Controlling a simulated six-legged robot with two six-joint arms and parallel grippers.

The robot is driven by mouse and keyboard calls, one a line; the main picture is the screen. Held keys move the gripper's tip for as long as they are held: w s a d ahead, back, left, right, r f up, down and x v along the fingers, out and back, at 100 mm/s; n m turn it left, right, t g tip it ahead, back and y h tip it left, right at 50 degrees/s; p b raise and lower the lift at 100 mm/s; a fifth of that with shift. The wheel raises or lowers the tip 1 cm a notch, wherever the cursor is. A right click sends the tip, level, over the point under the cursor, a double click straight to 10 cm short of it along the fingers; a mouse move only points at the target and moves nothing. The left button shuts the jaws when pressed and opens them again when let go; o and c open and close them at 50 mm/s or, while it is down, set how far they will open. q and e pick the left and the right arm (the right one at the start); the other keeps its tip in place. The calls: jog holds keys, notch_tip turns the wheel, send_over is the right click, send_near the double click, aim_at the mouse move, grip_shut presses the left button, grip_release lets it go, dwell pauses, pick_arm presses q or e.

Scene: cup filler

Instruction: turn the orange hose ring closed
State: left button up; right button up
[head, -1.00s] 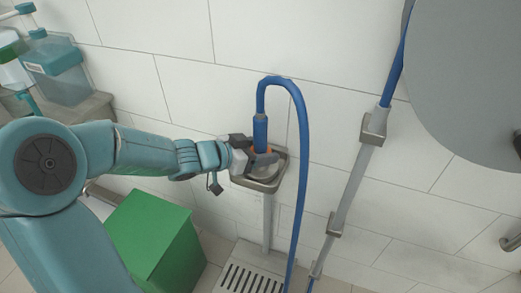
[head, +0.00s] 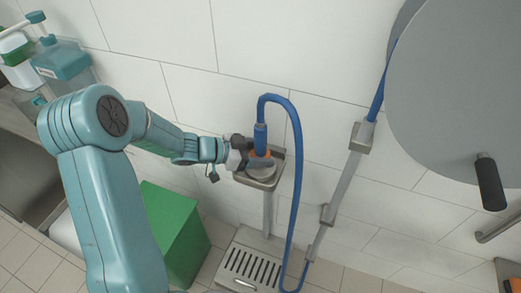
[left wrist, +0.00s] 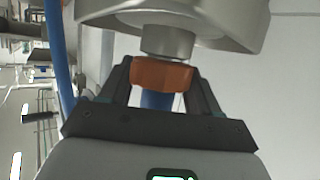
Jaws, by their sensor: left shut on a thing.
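The orange hose ring (left wrist: 160,76) shows in the left wrist view, below a grey metal fitting (left wrist: 168,40) in that picture. My left gripper (left wrist: 158,82) is shut on the ring, with one dark finger on each side of it. In the head view, my left gripper (head: 247,158) reaches in from the left at the ring (head: 261,162), which is partly hidden. The blue hose (head: 297,165) rises from the ring, loops over and hangs down on the right. The metal holder (head: 267,183) is under the ring. My right gripper is not in view.
A green box (head: 172,232) stands on the floor below my arm. A slotted drain grate (head: 248,269) lies below the holder. A large grey disc (head: 455,90) with a black handle (head: 489,182) is at the right. Bottles (head: 62,62) stand at the upper left.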

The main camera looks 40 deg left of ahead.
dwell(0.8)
pick_arm(q)
jog(key=o, duration=1)
jog(key=shift+r, duration=0.1)
jog(key=shift+c, duration=0.2)
jog(key=p+v, duration=0.2)
jog(key=v, duration=1.4)
jog(key=shift+s+a, duration=0.15)
jog(key=b+x, duration=0.1)
jog(key=x, duration=1.5)
